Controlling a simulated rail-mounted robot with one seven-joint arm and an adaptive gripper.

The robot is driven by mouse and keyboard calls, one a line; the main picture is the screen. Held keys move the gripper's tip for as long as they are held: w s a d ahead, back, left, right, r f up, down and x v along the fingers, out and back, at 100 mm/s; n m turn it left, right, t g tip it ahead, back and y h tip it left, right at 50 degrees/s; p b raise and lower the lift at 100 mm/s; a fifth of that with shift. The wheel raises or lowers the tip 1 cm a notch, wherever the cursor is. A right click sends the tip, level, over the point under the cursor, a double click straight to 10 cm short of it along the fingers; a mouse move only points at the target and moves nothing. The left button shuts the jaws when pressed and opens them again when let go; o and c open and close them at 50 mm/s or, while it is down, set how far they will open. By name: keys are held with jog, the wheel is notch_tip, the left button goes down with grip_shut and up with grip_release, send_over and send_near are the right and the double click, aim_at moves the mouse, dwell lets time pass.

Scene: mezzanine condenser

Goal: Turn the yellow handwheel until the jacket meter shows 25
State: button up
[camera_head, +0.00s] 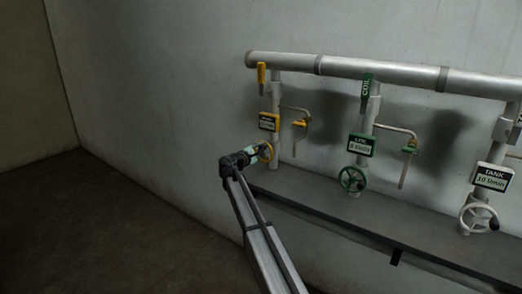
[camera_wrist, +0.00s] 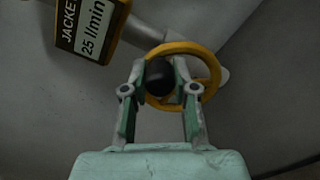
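The yellow handwheel (camera_wrist: 206,62) is in the upper middle of the wrist view, with a black knob (camera_wrist: 160,80) on its rim. It also shows at the left pipe in the head view (camera_head: 268,152). My gripper (camera_wrist: 160,77) has one finger on each side of the knob, and both appear to touch it. In the head view my gripper (camera_head: 257,153) is at the wheel and covers part of it. The jacket meter (camera_wrist: 90,28) is a yellow-framed box that reads 25 l/min. It also shows above the wheel in the head view (camera_head: 269,122).
A green handwheel (camera_head: 353,179) with its meter (camera_head: 361,145) stands right of the yellow one. A white handwheel (camera_head: 478,218) sits under the TANK meter (camera_head: 493,178), reading 10 l/min. A grey pipe (camera_head: 390,72) runs above a dark ledge (camera_head: 400,225). Floor at left is clear.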

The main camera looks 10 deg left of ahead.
jog(key=shift+o, duration=1.4)
jog(key=shift+d, duration=0.1)
jog(key=v, duration=1.2)
